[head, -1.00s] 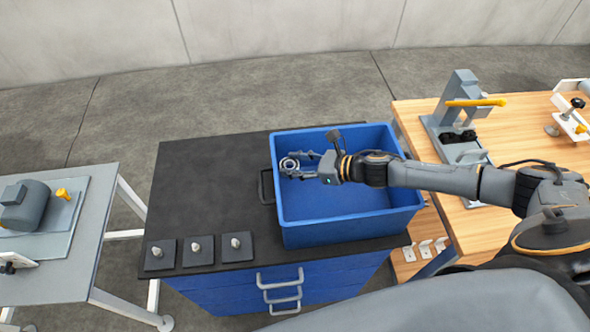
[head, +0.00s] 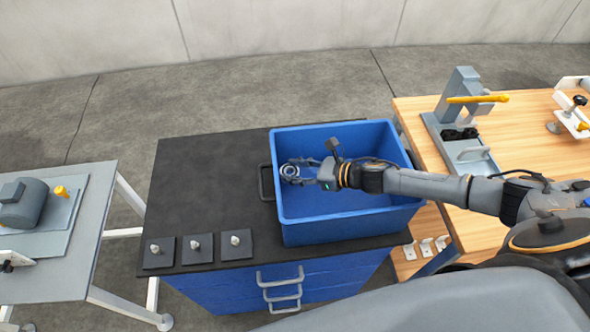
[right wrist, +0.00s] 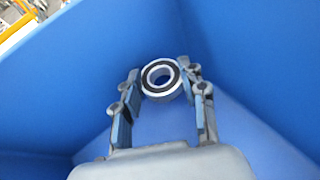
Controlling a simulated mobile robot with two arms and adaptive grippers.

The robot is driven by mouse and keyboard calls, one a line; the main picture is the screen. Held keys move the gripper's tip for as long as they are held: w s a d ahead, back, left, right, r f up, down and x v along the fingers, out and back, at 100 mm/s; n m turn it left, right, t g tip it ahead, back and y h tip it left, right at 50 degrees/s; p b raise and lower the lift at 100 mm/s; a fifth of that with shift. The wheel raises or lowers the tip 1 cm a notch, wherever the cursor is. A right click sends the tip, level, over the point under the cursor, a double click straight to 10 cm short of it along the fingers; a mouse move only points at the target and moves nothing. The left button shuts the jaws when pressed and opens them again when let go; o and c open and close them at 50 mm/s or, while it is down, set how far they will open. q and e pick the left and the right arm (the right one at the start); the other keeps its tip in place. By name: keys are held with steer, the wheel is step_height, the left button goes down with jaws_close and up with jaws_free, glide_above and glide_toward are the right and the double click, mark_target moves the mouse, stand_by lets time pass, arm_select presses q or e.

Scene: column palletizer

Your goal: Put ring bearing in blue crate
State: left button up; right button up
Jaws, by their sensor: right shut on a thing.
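The blue crate (head: 345,230) stands on the dark top of a blue cabinet. The ring bearing (head: 290,170) is a silver ring with a dark band, inside the crate's outline near its left wall. My right gripper (head: 294,169) reaches in from the right and is shut on the bearing. In the right wrist view the bearing (right wrist: 161,79) sits between the two fingertips (right wrist: 163,80), with blue crate walls around it. Its height above the crate floor is hard to tell. My left gripper is not in view.
The cabinet's dark top (head: 205,175) is clear left of the crate, except for several small pads with knobs (head: 197,248) at its front. A wooden table (head: 520,130) with a grey press (head: 460,110) stands right. A grey table (head: 75,255) with a motor-like part stands left.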

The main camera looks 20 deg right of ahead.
steer(key=o, duration=1.3)
steer(key=shift+c, duration=0.2)
steer(key=shift+r, duration=0.1)
steer(key=shift+r+p, duration=0.45)
steer(key=shift+p, duration=0.05)
steer(key=shift+r+p, duration=0.5)
steer(key=shift+s+d+f+b, duration=0.25)
steer(key=shift+s+d+b, duration=0.4)
steer(key=shift+d+b, duration=0.2)
steer(key=b+v, duration=0.3)
steer(key=v, duration=0.7)
steer(key=shift+r, duration=0.25)
steer(key=shift+w, duration=0.15)
